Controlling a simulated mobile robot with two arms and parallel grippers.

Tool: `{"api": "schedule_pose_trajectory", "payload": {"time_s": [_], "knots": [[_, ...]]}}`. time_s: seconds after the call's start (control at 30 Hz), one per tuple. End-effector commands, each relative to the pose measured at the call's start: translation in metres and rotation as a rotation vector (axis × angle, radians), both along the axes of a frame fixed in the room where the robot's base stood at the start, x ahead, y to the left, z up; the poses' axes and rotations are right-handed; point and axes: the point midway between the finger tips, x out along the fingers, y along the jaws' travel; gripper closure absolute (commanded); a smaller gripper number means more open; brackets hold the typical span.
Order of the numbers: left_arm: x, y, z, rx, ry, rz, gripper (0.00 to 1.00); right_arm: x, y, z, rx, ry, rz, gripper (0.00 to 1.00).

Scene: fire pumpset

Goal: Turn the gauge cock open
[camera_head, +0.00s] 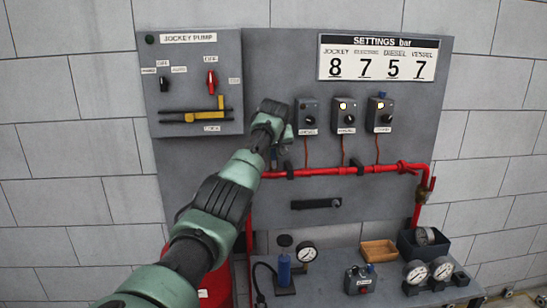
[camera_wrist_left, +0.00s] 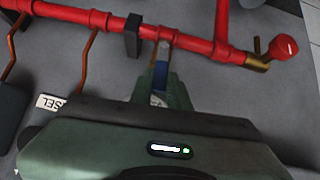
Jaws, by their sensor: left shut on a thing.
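My left gripper (camera_head: 279,152) is in front of the panel, close to the red pipe, with its fingers mostly hidden by the arm in the head view. In the left wrist view, the gripper (camera_wrist_left: 163,82) is shut on a small blue handle (camera_wrist_left: 160,69). This handle joins a brass stem at the red pipe (camera_wrist_left: 185,40) and appears to belong to the gauge cock (camera_wrist_left: 164,49). The cock is not clear in the head view. I cannot tell its exact turn angle. My right gripper is not in view.
Switch boxes (camera_head: 345,115) with copper tubes stand above the pipe (camera_head: 340,171). A jockey pump panel (camera_head: 195,85) is at the left. A bench (camera_head: 330,295) below holds gauges (camera_head: 417,272), a wooden tray (camera_head: 379,251) and a blue cylinder (camera_head: 284,270). A black clamp (camera_wrist_left: 133,35) sits beside the cock.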

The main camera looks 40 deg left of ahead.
Motion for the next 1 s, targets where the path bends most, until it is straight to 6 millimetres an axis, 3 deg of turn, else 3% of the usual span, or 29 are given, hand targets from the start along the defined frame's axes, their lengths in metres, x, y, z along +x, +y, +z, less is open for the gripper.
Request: {"api": "schedule_pose_trajectory", "payload": {"time_s": [0.3,0.8,0.83,0.87,0.9,1.0], "knots": [[0.000,-0.006,-0.001,0.059,0.084,-0.002,1.00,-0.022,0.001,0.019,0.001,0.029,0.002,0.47],[0.000,-0.006,-0.004,0.068,0.097,-0.001,1.00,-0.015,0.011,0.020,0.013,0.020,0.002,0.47],[0.000,-0.006,-0.005,0.068,0.097,-0.001,0.75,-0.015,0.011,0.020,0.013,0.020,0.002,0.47],[0.000,-0.006,-0.004,0.068,0.097,-0.001,0.66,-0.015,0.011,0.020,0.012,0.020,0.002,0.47],[0.000,-0.006,-0.004,0.068,0.095,-0.001,0.61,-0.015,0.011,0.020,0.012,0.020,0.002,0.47],[0.000,-0.006,-0.003,0.069,0.093,-0.001,0.61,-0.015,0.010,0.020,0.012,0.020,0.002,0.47]]}}
